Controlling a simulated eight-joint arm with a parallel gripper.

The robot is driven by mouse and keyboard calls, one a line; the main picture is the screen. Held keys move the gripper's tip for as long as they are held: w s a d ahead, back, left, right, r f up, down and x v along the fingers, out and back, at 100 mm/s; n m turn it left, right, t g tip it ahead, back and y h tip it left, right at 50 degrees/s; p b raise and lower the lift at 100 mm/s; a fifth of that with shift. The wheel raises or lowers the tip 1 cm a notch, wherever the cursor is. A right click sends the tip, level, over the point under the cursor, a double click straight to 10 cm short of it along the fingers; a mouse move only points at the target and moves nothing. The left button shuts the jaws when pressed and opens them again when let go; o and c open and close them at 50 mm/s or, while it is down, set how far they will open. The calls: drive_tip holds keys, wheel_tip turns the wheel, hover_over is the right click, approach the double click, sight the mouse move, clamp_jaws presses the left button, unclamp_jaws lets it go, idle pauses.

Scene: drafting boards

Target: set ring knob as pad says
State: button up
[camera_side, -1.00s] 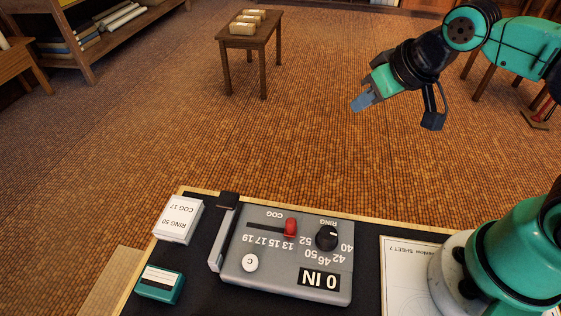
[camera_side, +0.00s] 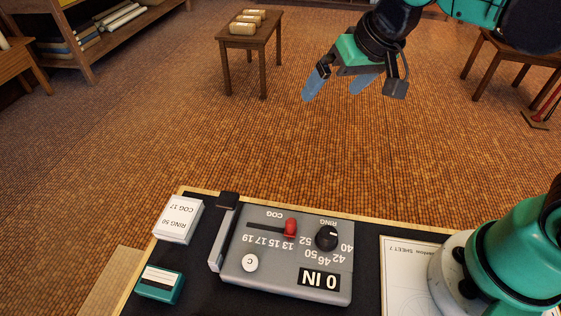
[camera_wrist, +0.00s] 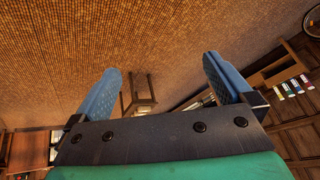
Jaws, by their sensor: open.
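The grey device (camera_side: 300,255) lies on the dark board in the side view, its lettering upside down. Its black ring knob (camera_side: 327,237) sits at the right, beside the numbers 40, 42, 46, 50 and 52; I cannot tell its exact setting. A red cog slider (camera_side: 290,228) stands in a slot to its left. A white button marked C (camera_side: 250,263) and a display reading "0 IN" (camera_side: 319,280) are also on it. The white pad (camera_side: 178,219) reads RING 50, COG 17. My gripper (camera_side: 338,92) is open and empty, in the air well away from the device.
A teal box (camera_side: 160,285) lies below the pad. A black-capped grey bar (camera_side: 222,235) runs along the device's left side. A printed sheet (camera_side: 400,270) lies to its right. A small table (camera_side: 250,47) with rolls stands on the floor behind.

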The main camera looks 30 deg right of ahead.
drive_tip(key=w+a+m+g, duration=0.2)
drive_tip(key=w+a, duration=0.3)
drive_tip(key=a, duration=0.4)
drive_tip(key=m+g, duration=0.4)
drive_tip(key=m, duration=0.1)
hover_over(178, 215)
drive_tip(key=shift+h, duration=0.4)
wheel_tip(178, 215, down, 11)
wheel_tip(178, 215, down, 4)
drive_tip(key=shift+f, duration=0.8)
